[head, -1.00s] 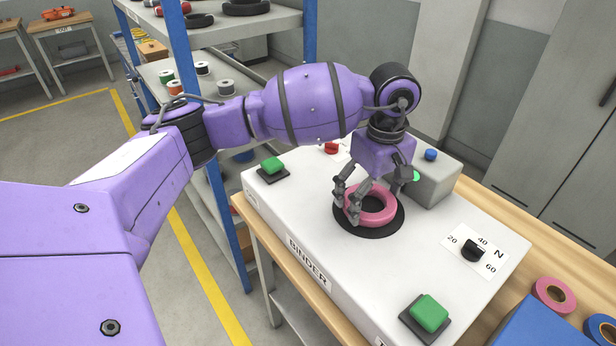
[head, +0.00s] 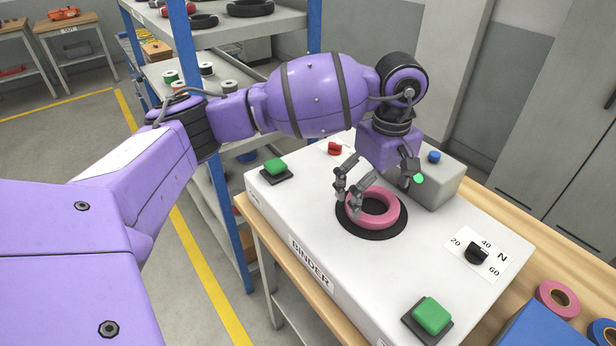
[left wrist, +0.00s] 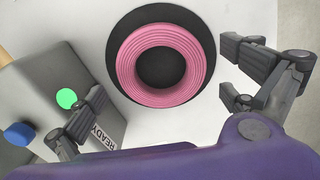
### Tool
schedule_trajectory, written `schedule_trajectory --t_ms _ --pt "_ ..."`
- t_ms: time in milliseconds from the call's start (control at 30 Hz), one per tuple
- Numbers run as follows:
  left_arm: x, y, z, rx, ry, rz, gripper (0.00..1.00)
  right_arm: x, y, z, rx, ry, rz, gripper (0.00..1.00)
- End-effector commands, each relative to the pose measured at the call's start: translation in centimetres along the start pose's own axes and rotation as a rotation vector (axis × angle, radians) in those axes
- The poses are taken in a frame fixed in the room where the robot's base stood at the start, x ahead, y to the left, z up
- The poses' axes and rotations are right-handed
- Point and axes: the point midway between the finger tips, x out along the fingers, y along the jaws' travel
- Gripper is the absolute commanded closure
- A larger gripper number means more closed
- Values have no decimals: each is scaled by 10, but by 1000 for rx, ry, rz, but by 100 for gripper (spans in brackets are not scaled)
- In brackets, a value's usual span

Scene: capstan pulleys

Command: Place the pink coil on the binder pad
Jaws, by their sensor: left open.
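The pink coil (head: 386,219) lies flat on the round black pad (head: 398,233) on top of the white binder (head: 275,206). In the left wrist view the coil (left wrist: 127,68) sits inside the black disc (left wrist: 113,30), a little off its centre, with dark pad showing through its hole. My left gripper (head: 382,187) is open just above the coil. In the left wrist view its fingers (left wrist: 165,100) are spread wide on either side, apart from the coil. My right gripper is not in view.
A grey box with a lit green lamp (head: 418,179) and a blue button (head: 434,157) stands close behind the pad. Green buttons (head: 432,315) (head: 275,167), a red knob (head: 334,148) and a black dial (head: 477,253) are on the binder. Tape rolls (head: 557,299) lie at the right.

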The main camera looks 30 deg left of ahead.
Motion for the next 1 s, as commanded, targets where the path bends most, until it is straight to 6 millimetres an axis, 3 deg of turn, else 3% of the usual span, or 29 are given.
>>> schedule_trajectory --t_ms 200,433,633,1000 --pt "-50 2 0 1 3 6 0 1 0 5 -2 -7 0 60" --pt "-90 1 0 0 2 4 0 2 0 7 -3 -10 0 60" --pt "-102 0 0 0 0 1 0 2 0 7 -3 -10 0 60" --pt "-103 0 0 0 0 1 0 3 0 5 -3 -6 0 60"
